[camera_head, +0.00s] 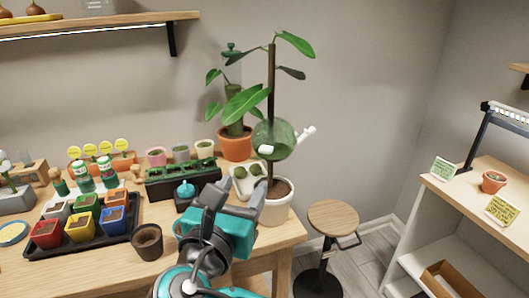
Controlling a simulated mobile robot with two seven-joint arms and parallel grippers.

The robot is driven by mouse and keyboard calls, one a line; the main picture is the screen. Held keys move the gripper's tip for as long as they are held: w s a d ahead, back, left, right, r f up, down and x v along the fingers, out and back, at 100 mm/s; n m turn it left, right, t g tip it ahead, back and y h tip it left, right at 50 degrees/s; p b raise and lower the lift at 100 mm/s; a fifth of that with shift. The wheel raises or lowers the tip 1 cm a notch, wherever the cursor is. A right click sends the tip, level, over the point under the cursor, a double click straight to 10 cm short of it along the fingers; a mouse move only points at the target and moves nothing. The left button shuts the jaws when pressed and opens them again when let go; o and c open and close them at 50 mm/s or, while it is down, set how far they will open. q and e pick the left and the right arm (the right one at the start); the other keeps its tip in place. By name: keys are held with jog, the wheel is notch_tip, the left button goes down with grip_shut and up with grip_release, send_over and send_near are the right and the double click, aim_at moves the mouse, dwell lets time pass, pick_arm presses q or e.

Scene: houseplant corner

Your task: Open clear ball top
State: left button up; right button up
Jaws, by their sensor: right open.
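The clear ball (272,139), see-through and greenish, sits around the dark stem (271,75) of a tall leafy plant in a white pot (276,204). A white piece (266,149) shows at its front left and another white part (306,132) juts out at its right. I cannot tell whether its halves are joined. My right gripper (239,191) is open, below and left of the ball and apart from it. It is in front of the white pot's left side. My left gripper is not in view.
A second plant in a terracotta pot (235,144) stands behind. A black seedling tray (182,178), a dark pot (147,241) and a tray of coloured pots (83,248) crowd the wooden bench at left. A round stool (333,217) stands right of the bench.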

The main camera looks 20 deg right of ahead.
aim_at(265, 153)
jog(key=x, duration=1.1)
jog(key=shift+w+d, duration=0.25)
jog(key=shift+d, duration=0.05)
grip_shut()
